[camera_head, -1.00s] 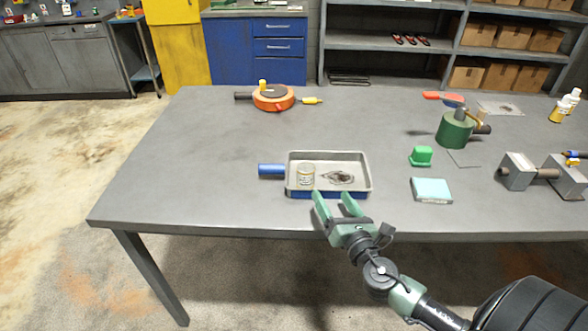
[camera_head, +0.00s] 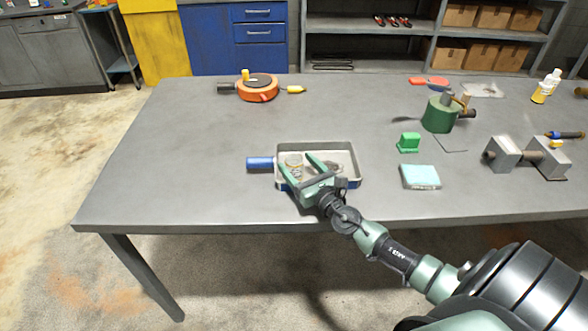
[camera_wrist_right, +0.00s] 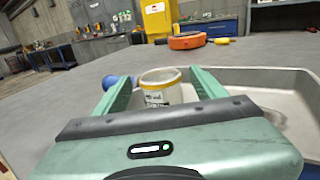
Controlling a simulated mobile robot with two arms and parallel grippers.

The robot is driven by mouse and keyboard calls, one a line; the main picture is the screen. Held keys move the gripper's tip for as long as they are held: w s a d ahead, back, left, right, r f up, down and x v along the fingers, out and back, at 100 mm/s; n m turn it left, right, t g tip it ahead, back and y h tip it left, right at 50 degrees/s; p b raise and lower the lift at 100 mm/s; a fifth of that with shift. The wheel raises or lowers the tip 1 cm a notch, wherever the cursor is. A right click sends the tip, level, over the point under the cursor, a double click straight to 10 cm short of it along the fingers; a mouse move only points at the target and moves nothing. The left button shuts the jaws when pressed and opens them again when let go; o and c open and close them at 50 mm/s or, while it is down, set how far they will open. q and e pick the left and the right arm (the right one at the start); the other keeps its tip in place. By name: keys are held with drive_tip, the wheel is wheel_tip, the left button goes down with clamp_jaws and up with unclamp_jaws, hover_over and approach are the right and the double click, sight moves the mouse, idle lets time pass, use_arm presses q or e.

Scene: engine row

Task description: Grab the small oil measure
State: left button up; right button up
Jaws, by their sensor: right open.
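The small oil measure (camera_head: 293,160) is a short pale cup with a yellow rim and a printed label. It stands upright in the left part of a shallow grey tray (camera_head: 344,147). In the right wrist view the measure (camera_wrist_right: 161,96) shows between the two green fingers, its lower part hidden by the gripper body. My right gripper (camera_head: 295,165) is open, low over the tray's front, with one finger on each side of the measure. I see no clear finger contact. My left gripper is not in view.
A blue cylinder (camera_head: 260,163) lies just left of the tray. A teal block (camera_head: 420,177), a green piece (camera_head: 409,142) and a green can (camera_head: 438,114) stand to the right. An orange round device (camera_head: 258,91) is at the back. The table's left (camera_head: 150,165) is clear.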

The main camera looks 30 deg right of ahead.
drive_tip(key=shift+r, duration=0.1)
drive_tip(key=c, duration=1.5)
